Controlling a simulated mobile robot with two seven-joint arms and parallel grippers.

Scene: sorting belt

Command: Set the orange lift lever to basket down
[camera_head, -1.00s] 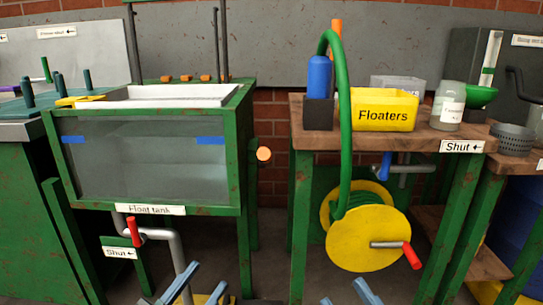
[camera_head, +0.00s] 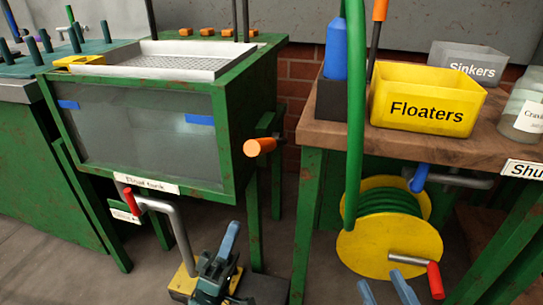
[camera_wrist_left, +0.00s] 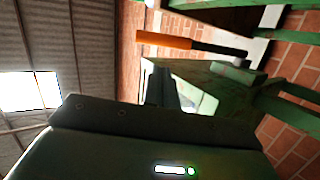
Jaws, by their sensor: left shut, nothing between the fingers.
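The orange lift lever (camera_head: 260,147) sticks out from the right side of the green float tank (camera_head: 235,125), its orange grip towards me. The left wrist view shows its orange grip (camera_wrist_left: 163,40) on a black rod. A pale mesh basket (camera_head: 150,62) sits at the top of the tank. My left gripper (camera_head: 229,238) is shut and empty, below the lever and apart from it; its fingers (camera_wrist_left: 163,85) also show in the left wrist view. My right gripper (camera_head: 385,288) shows only two separated blue fingertips at the bottom edge, open.
A red-handled valve (camera_head: 131,200) and grey pipe are at the tank's front. To the right stand a wooden bench (camera_head: 320,135) with a yellow Floaters bin (camera_head: 428,100), and a yellow hose reel (camera_head: 390,245). A gap lies between tank and bench.

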